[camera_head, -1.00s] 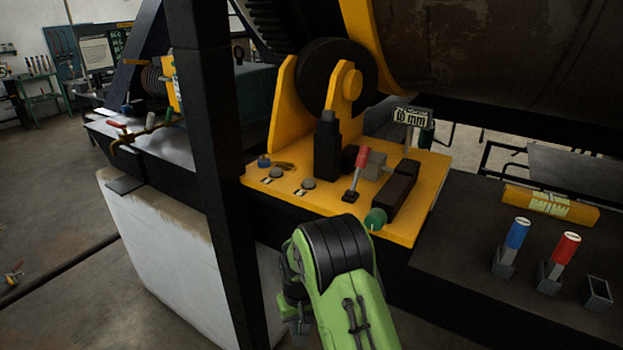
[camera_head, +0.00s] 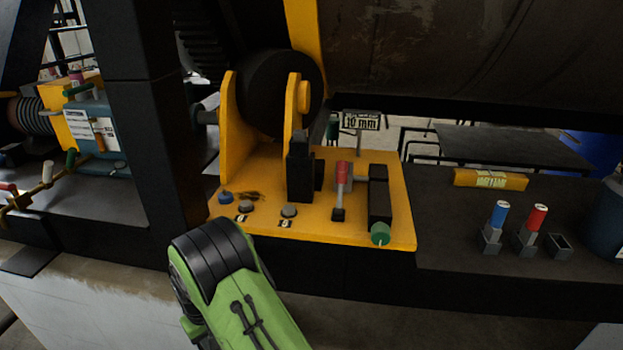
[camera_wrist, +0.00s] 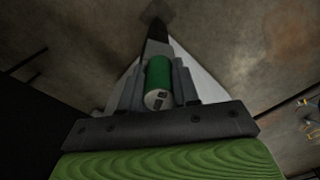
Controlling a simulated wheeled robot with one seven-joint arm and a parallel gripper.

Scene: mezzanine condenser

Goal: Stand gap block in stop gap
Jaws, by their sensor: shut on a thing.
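My gripper (camera_wrist: 158,66) is shut on a green cylinder-topped block (camera_wrist: 159,78) in the wrist view. Its pale, marked round end faces the camera, and its far end is hidden between the fingers. In the head view the gripper and block are hidden; only my green arm shows, low and left of centre, in front of the yellow fixture plate (camera_head: 270,225). On the plate stand a black upright stop (camera_head: 300,172), a red-handled lever (camera_head: 341,178) and a long black block with a green knob (camera_head: 379,205). I cannot tell exactly where the stop gap is.
Blue (camera_head: 498,218) and red (camera_head: 536,218) handled pieces stand in holders right of the plate, beside an empty holder (camera_head: 560,246). A "10 mm" sign (camera_head: 361,121) stands behind. A dark post (camera_head: 145,120) rises at left; a large drum (camera_head: 450,50) hangs above.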

